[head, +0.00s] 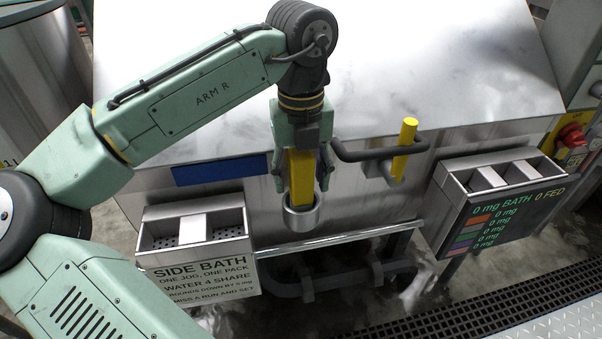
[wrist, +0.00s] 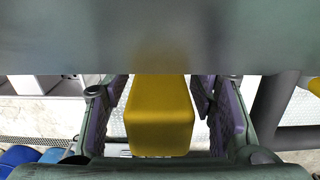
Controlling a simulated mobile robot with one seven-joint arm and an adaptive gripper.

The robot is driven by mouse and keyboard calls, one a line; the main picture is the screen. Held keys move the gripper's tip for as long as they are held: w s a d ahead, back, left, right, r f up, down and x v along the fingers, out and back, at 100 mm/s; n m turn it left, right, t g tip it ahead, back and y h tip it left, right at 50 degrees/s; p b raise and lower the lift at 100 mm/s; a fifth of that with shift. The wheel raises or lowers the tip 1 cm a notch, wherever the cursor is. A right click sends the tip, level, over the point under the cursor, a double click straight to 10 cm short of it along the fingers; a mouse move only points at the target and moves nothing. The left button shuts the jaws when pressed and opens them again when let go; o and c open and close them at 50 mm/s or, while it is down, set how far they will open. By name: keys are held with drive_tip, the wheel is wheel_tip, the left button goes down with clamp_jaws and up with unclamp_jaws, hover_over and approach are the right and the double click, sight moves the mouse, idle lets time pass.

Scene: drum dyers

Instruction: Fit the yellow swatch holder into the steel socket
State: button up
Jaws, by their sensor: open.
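The yellow swatch holder (head: 301,172) stands upright, with its lower end inside the rim of the round steel socket (head: 302,221) on the front of the steel bench. How deep it sits is hidden. My gripper (head: 301,187) points down over the holder, one finger on each side of it. In the wrist view the yellow holder (wrist: 160,115) is between the fingers of my open gripper (wrist: 166,125), with gaps visible on both sides. The socket is not clearly visible in the wrist view.
A dark bent bar (head: 350,151) and a yellow cylinder (head: 405,136) stand close right of my gripper. A side bath box (head: 195,232) hangs left, and another box with a screen (head: 500,185) hangs right.

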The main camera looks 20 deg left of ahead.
drive_tip(key=shift+r, duration=0.1)
wheel_tip(320, 180, up, 12)
drive_tip(key=shift+f, duration=0.1)
idle(0.4)
idle(0.4)
